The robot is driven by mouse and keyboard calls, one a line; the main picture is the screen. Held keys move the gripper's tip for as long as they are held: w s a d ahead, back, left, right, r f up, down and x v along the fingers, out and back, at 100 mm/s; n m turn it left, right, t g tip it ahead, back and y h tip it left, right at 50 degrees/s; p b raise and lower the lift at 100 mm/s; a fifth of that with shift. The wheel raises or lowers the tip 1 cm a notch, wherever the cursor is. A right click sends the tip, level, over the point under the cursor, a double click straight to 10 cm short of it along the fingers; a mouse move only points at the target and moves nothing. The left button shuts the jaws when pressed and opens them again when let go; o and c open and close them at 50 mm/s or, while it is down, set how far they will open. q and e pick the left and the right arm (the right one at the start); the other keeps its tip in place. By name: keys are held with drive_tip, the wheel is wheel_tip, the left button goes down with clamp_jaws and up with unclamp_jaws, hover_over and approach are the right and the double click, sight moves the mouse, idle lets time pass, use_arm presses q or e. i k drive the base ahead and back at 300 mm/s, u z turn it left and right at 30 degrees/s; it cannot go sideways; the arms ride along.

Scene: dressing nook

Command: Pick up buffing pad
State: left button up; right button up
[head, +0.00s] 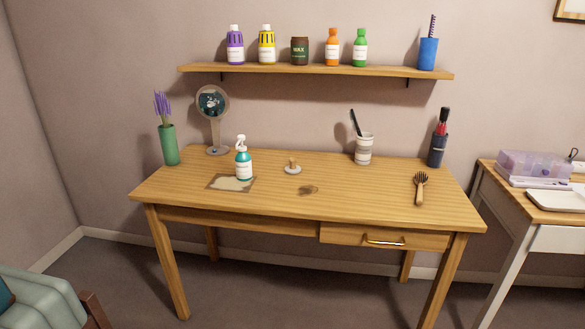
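A small round pale pad with a wooden knob on top, which looks like the buffing pad (292,170), rests upright near the middle of the wooden desk (270,204). A dark smudge marks the desktop in front of it, to the right. A teal spray bottle (244,166) stands to its left at the back edge of a flat brown-and-cream mat or cloth (224,184). Neither of my grippers shows in the head view.
A round mirror (213,103), a green vase (169,146), a white cup (364,150) and a dark holder (437,150) line the desk's back. A wooden brush (420,187) lies right. A shelf (320,71) with bottles hangs above. The desk's front is clear.

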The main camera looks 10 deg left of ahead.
sight(292, 168)
drive_tip(key=z, duration=0.95)
drive_tip(key=i, duration=1.6)
drive_tip(key=u, duration=1.1)
